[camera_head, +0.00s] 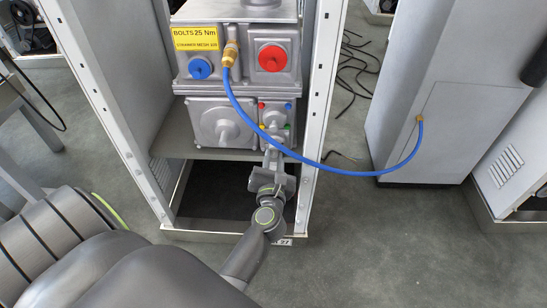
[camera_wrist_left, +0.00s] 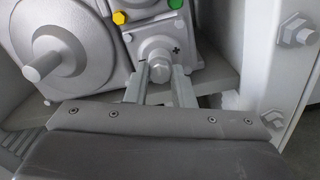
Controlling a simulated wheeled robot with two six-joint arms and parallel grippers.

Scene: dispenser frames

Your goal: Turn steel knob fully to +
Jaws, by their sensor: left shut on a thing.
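The steel knob (camera_wrist_left: 160,68) is a small grey stub on a square plate with a black + mark at its upper right in the left wrist view. My left gripper (camera_wrist_left: 161,80) has its two fingers on either side of the knob and is shut on it. In the head view my left gripper (camera_head: 272,160) reaches up to the lower right of the grey dispenser (camera_head: 210,115), and its fingers hide most of the knob. My right gripper is not in view.
Yellow (camera_wrist_left: 127,37) and green (camera_wrist_left: 176,4) buttons sit just above the knob. A larger round grey boss (camera_wrist_left: 70,58) is to its left. A blue hose (camera_head: 330,168) arcs across near my gripper. White frame posts (camera_head: 314,100) stand close on the right.

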